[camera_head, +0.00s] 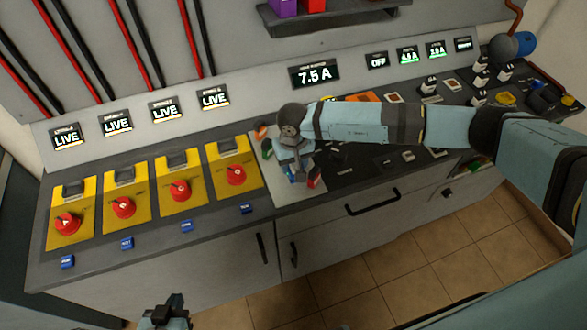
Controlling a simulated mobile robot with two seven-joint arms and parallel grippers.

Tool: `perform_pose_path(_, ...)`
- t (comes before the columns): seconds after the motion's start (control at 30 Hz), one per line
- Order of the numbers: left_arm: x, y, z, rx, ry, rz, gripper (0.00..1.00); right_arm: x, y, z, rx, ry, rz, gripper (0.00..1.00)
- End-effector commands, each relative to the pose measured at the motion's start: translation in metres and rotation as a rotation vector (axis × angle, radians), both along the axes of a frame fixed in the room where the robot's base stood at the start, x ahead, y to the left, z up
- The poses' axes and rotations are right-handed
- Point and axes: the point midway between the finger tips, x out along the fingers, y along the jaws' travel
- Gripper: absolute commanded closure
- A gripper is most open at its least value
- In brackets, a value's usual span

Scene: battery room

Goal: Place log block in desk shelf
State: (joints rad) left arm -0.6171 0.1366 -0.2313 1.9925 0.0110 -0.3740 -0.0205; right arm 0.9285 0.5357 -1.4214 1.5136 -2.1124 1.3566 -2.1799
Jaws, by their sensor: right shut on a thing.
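The desk shelf (335,22) is the dark ledge on the wall at the top of the view. A purple block (285,8) and a red block (314,5) stand on it. My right gripper (300,172) points down over a light mat (283,194) on the worktop and is shut on a small block, mostly hidden by the gripper. A blue piece (292,177) and a red piece (315,178) show at its fingers. I cannot tell which piece is the log block. My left gripper (165,312) is at the bottom edge, away from the worktop, its opening unclear.
Several yellow panels with red knobs (180,189) line the worktop's left part. An orange piece (262,131) and a green piece (267,148) lie near the mat. Switches and connectors (480,80) crowd the right. Tiled floor (400,285) lies clear in front.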

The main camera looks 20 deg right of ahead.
Motion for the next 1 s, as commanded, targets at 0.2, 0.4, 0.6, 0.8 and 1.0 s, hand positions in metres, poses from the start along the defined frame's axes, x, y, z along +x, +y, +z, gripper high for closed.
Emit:
perform_pose_path(0.2, 0.000, -0.002, -0.010, -0.003, 0.003, -0.002, 1.00, 0.001, 0.000, 0.045, 0.000, -0.004, 0.001, 0.82)
perform_pose_path(0.4, 0.000, -0.003, -0.020, -0.004, 0.002, -0.005, 1.00, 0.001, 0.000, 0.095, 0.001, -0.005, 0.001, 0.82)
perform_pose_path(0.6, 0.000, -0.003, -0.027, -0.002, 0.001, -0.006, 1.00, 0.001, 0.000, 0.139, 0.000, -0.004, 0.001, 0.82)
perform_pose_path(0.8, 0.001, -0.002, -0.029, -0.002, 0.001, -0.005, 1.00, 0.000, -0.003, 0.167, -0.001, -0.002, -0.002, 0.82)
perform_pose_path(1.0, 0.001, 0.001, -0.005, 0.005, 0.002, -0.001, 1.00, -0.017, -0.041, 0.208, 0.001, 0.000, -0.020, 0.82)
